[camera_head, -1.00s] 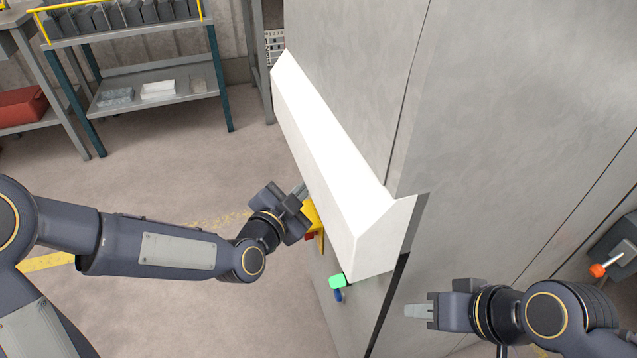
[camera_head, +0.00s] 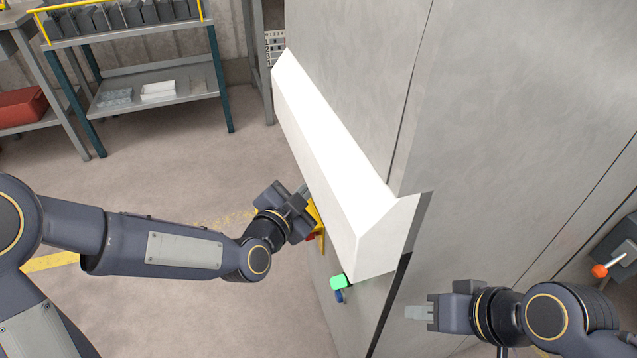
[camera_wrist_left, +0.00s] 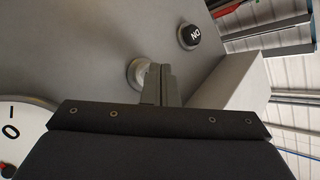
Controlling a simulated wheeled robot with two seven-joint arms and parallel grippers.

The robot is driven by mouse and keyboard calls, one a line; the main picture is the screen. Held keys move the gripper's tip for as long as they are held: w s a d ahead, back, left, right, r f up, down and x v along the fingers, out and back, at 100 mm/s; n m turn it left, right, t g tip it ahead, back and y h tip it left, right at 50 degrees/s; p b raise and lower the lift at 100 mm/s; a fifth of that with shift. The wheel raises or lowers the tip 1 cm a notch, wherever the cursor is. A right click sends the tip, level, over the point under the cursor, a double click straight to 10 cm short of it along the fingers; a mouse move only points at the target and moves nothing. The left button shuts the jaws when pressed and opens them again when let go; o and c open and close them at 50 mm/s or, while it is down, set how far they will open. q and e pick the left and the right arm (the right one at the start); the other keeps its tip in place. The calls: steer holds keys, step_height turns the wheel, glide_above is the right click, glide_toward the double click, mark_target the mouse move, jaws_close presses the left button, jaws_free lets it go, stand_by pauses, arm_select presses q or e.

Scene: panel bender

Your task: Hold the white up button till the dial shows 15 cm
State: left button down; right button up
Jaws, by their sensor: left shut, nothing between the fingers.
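In the left wrist view, the white button (camera_wrist_left: 137,70) is a round pale knob on a grey panel. My left gripper's closed fingers (camera_wrist_left: 158,80) are at its right side and partly cover it; whether they touch or press it I cannot tell. A white dial face (camera_wrist_left: 20,125) with the digits 1 and 0 is cut off at the lower left, so its reading is unclear. In the head view my left gripper (camera_head: 303,190) is at the machine's left side, its tips partly hidden. My right gripper (camera_head: 419,312) is beside the machine's front, apart from any control.
A black button (camera_wrist_left: 189,36) with white letters is on the same panel. The machine's white sloped housing (camera_head: 335,170) juts out beside my left gripper. A green knob (camera_head: 340,281) is below it. A shelf cart (camera_head: 140,90) stands behind, with open floor between.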

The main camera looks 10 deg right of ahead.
arm_select(q)
steer(key=shift+w+d, duration=0.1)
steer(key=shift+d, duration=0.35)
arm_select(e)
steer(key=shift+f, duration=0.1)
stand_by(0.4)
stand_by(0.3)
arm_select(q)
steer(key=shift+a+b, duration=0.5)
steer(key=shift+a, duration=0.35)
arm_select(e)
steer(key=shift+f, duration=0.4)
arm_select(q)
steer(key=a, duration=0.2)
steer(key=s+a+b, duration=0.1)
steer(key=a, duration=0.2)
steer(key=shift+s, duration=0.15)
arm_select(e)
steer(key=shift+f, duration=0.75)
jaws_close()
